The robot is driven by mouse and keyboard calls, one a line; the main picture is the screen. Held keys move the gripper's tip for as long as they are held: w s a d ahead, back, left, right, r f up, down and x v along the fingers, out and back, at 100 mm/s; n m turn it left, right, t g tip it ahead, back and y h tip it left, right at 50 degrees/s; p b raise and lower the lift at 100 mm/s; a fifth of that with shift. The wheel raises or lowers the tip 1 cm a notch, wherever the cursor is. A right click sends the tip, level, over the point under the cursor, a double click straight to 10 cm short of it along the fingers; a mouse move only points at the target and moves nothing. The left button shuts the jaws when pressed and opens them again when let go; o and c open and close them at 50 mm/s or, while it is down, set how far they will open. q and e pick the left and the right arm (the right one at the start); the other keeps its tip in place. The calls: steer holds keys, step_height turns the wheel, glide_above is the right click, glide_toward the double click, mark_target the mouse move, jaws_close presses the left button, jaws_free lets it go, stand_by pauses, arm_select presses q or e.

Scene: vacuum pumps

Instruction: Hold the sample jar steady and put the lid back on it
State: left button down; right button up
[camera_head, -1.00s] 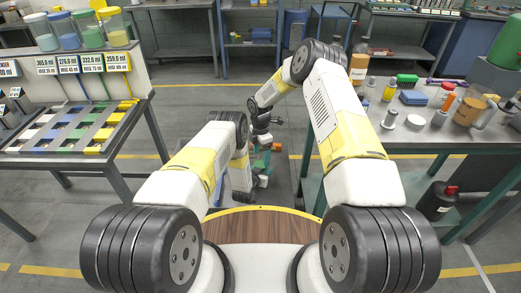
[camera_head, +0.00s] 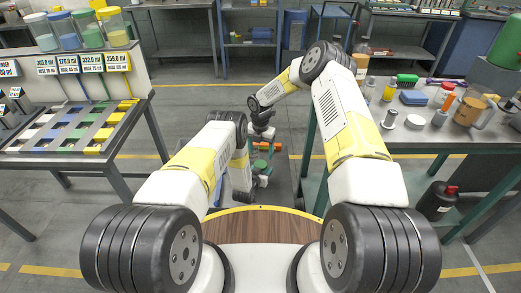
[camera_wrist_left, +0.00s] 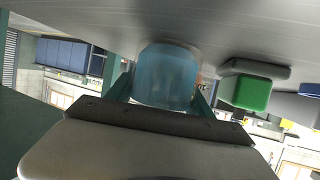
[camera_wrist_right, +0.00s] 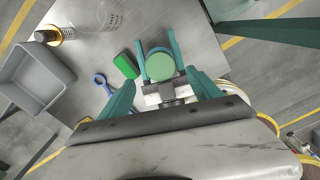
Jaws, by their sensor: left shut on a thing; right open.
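A translucent blue sample jar (camera_wrist_left: 167,78) sits between the teal fingers of my left gripper, which is shut on it. In the right wrist view, the left gripper's fingers (camera_wrist_right: 158,58) stand either side of a round green top (camera_wrist_right: 161,66) that looks like the lid. I cannot tell whether it sits on the jar or above it. My right gripper (camera_wrist_right: 163,88) is open, its two teal fingers wide apart, with the green top beyond and between them. In the head view both grippers are small and crowd together beyond the wooden base top; the right gripper (camera_head: 262,146) is partly hidden.
A green box (camera_wrist_right: 125,66), a blue ring-ended tool (camera_wrist_right: 101,82) and a grey bin (camera_wrist_right: 36,78) show beside the jar in the right wrist view. A cluttered bench (camera_head: 425,137) stands at right in the head view, a rack table (camera_head: 65,157) at left. Floor lies between.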

mark_target(261, 164)
step_height(261, 164, down, 7)
steer(key=shift+r, duration=0.1)
steer(key=shift+c, duration=0.2)
steer(key=c, duration=1.5)
steer(key=m, duration=0.6)
steer(key=o, duration=1.6)
steer(key=shift+s, duration=0.1)
steer(key=shift+c, duration=0.2)
